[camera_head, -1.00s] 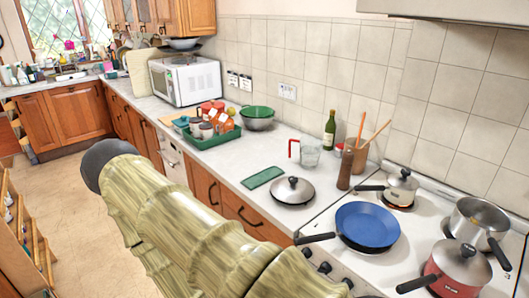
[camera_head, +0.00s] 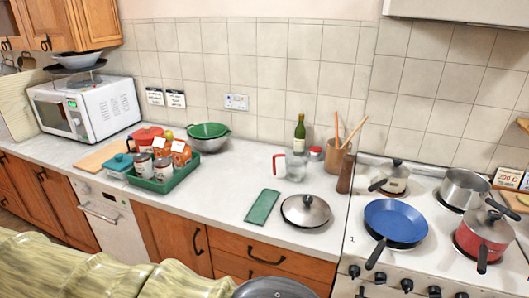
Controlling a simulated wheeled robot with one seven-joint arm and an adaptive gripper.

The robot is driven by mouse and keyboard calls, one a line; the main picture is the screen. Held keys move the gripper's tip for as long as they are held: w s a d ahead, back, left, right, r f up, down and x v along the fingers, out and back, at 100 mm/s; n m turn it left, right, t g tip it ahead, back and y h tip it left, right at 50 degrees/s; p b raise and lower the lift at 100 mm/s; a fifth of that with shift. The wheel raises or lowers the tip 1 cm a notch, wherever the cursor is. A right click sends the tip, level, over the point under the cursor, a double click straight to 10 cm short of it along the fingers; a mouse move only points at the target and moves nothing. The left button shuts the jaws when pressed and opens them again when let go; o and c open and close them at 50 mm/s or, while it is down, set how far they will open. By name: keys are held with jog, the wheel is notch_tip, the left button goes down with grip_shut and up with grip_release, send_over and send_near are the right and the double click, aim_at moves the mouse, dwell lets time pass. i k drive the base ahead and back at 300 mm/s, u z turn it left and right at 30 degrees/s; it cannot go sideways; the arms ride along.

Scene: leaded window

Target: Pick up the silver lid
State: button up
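A round silver lid (camera_head: 305,209) with a dark knob lies on the white counter, just left of the stove. It has a dark rim and is fully visible, with nothing touching its top. My patterned, yellowish arm crosses the bottom left of the view, and a dark grey rounded part shows at the bottom edge, below the lid. My gripper's fingers are not visible in this view.
A green cloth (camera_head: 262,206) lies left of the lid. A measuring jug (camera_head: 294,167), a green bottle (camera_head: 299,133) and a pepper mill (camera_head: 345,175) stand behind it. A blue pan (camera_head: 395,220) is on the stove to the right. A green tray (camera_head: 165,182) holds cans.

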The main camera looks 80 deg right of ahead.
aim_at(303, 209)
jog(key=u, duration=0.05)
jog(key=i, duration=0.15)
jog(key=z, duration=3.45)
jog(key=i, duration=0.5)
jog(key=u, duration=0.4)
